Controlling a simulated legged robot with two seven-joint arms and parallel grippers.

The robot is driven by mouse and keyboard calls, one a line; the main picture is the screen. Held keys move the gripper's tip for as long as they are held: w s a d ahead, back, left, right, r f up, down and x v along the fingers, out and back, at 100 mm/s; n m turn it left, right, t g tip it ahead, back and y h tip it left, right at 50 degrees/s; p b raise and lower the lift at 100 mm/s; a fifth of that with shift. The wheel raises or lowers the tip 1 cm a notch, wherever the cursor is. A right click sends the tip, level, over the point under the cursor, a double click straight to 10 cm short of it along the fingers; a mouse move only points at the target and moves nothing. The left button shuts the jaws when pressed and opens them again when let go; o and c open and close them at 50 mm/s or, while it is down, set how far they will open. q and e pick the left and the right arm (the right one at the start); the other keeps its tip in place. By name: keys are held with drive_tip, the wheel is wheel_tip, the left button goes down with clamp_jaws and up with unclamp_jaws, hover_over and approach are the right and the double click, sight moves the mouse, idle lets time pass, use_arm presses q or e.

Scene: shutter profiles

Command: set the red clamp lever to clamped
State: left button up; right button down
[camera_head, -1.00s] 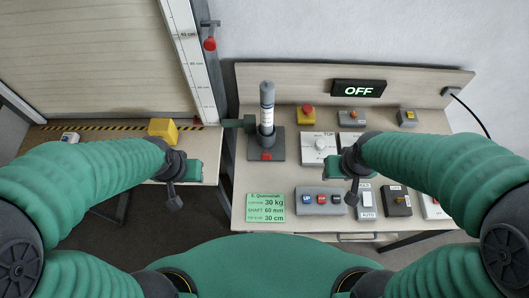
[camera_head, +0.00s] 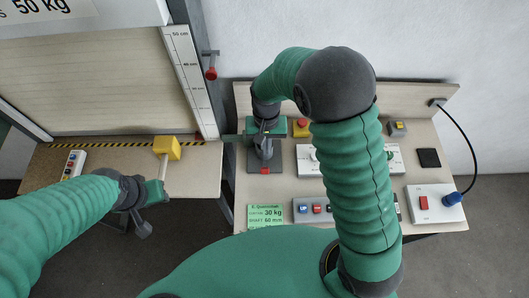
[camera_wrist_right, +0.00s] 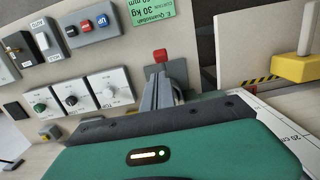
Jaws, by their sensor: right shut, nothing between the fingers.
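A small red part (camera_head: 265,171), which looks like the clamp lever, sits at the front of a dark stand base (camera_head: 276,158) on the right bench. In the right wrist view the red part (camera_wrist_right: 160,55) stands just beyond grey finger-like shapes. My right gripper (camera_head: 263,147) is shut and empty above the stand; whether it touches the red part I cannot tell. The arm hides most of the stand's upright cylinder. My left gripper (camera_head: 157,191) is low over the left table's front edge, away from the lever; its fingers are unclear.
A red-knobbed handle (camera_head: 211,73) is on the scale post. Several control boxes, including one with a red switch (camera_head: 423,202), fill the right bench. A yellow block (camera_head: 166,148) with a rod is on the left table. A green card (camera_head: 265,217) lies near the front edge.

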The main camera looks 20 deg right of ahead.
drive_tip(key=p, duration=0.2)
hover_over(265, 167)
drive_tip(key=f, duration=0.7)
drive_tip(key=shift+w+d+f, duration=0.1)
drive_tip(key=shift+w+f, duration=0.15)
drive_tip(key=shift+f, duration=0.1)
drive_tip(key=shift+s+f, duration=0.15)
drive_tip(key=shift+f, duration=0.45)
